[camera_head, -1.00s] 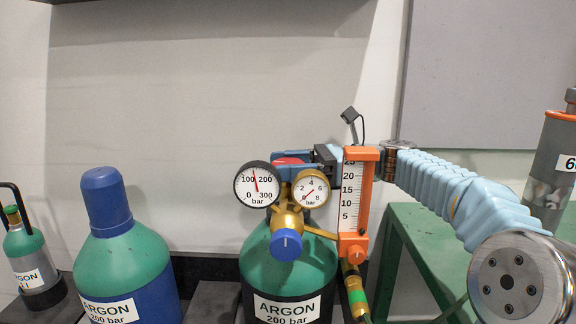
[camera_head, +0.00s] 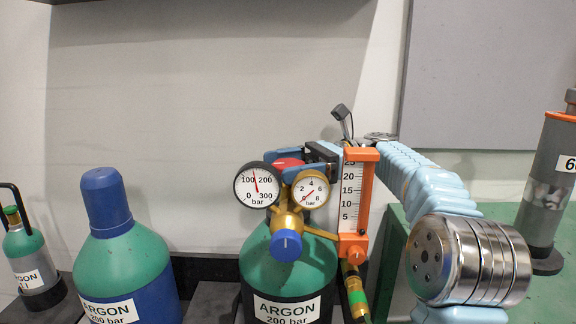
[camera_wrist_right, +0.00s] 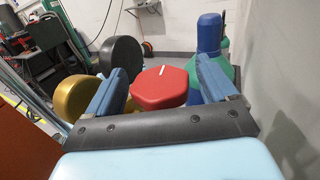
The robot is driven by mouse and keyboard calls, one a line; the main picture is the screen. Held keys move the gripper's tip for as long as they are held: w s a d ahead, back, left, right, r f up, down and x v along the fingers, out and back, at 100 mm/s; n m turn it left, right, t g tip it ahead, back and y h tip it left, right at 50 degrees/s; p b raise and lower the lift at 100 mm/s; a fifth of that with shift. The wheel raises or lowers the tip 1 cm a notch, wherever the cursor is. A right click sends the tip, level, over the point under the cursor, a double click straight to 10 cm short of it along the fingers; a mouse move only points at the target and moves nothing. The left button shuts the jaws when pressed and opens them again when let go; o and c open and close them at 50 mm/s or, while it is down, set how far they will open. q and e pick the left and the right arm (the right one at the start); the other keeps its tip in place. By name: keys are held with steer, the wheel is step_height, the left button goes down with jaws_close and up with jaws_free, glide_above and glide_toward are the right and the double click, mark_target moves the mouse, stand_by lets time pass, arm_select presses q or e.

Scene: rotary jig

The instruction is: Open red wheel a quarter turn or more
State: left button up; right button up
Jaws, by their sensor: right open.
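The red wheel (camera_head: 288,163) sits on top of the argon cylinder's valve, behind the two dial gauges, which partly hide it. It also shows in the right wrist view as a red knob (camera_wrist_right: 160,92) with a white mark on top. My right gripper (camera_head: 285,164) reaches in from the right and is open, with one blue finger on each side of the wheel. In the right wrist view the fingers (camera_wrist_right: 160,70) stand apart around it; whether they touch it I cannot tell. My left gripper is out of view.
The pressure gauge (camera_head: 257,185), smaller gauge (camera_head: 310,189), blue knob (camera_head: 286,245) and orange flowmeter (camera_head: 365,200) crowd the cylinder's front. A second argon cylinder (camera_head: 120,260) stands left. A green table (camera_head: 550,298) with a grey canister (camera_head: 548,190) is on the right.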

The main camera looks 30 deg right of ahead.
step_height(320, 180, up, 3)
steer(key=shift+f, duration=0.1)
steer(key=s+a+r, duration=0.7)
steer(key=s+r, duration=0.3)
steer(key=s, duration=0.2)
steer(key=shift+a+b, duration=0.2)
steer(key=shift+b, duration=0.2)
steer(key=shift+r, duration=0.1)
